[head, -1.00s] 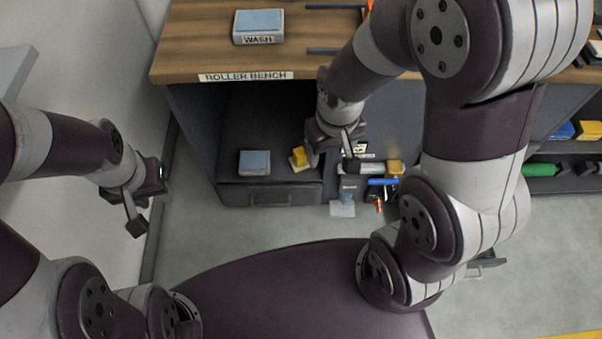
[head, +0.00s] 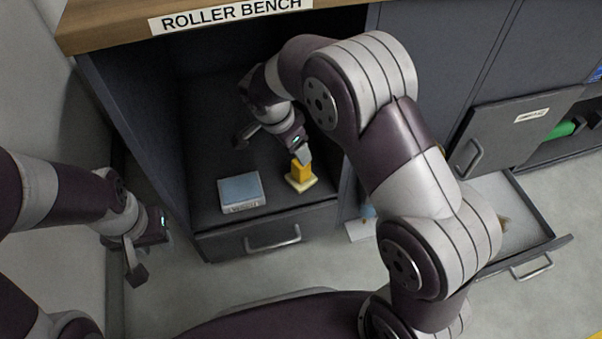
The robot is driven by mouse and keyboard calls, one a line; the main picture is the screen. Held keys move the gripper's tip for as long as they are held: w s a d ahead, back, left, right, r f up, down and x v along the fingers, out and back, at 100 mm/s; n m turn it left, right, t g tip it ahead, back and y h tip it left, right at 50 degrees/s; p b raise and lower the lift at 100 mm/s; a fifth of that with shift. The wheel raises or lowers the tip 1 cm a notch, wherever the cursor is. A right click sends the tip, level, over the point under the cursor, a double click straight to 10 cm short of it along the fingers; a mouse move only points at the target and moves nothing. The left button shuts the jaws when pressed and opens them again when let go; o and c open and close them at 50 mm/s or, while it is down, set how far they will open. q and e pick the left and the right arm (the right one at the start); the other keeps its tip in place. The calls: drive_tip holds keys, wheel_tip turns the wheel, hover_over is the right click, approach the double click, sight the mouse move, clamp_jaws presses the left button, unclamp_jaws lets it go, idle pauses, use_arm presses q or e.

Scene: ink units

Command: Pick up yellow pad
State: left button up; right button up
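The yellow pad (head: 300,172) is a small yellow block on a pale, wider base. It sits on the floor of the open bay under the roller bench, near the front edge. My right gripper (head: 274,146) reaches into this bay with its fingers spread and nothing between them. One fingertip overlaps the top of the pad in the picture; whether it touches cannot be told. My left gripper (head: 150,258) hangs at the left, outside the bay, empty, its fingers seeming apart.
A grey-blue pad in a pale tray (head: 241,192) lies left of the yellow pad. A closed drawer (head: 268,236) is below the bay. At right, a drawer (head: 515,222) stands open below a grey panel (head: 510,122). A green roller (head: 562,129) lies on a shelf.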

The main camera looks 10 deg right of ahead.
sight(303, 168)
drive_tip(key=b+x, duration=0.4)
drive_tip(key=x, duration=0.2)
drive_tip(key=b+x, duration=0.4)
drive_tip(key=x, duration=0.2)
drive_tip(key=shift+w+a+f+b, duration=0.15)
drive_tip(key=shift+w+f+b, duration=0.15)
drive_tip(key=shift+b, duration=0.05)
drive_tip(key=shift+r, duration=0.25)
drive_tip(key=c, duration=1.2)
drive_tip(key=shift+o, duration=0.2)
wheel_tip(303, 168, up, 10)
drive_tip(key=p, duration=0.7)
drive_tip(key=shift+r, duration=0.1)
drive_tip(key=shift+o, duration=1.1)
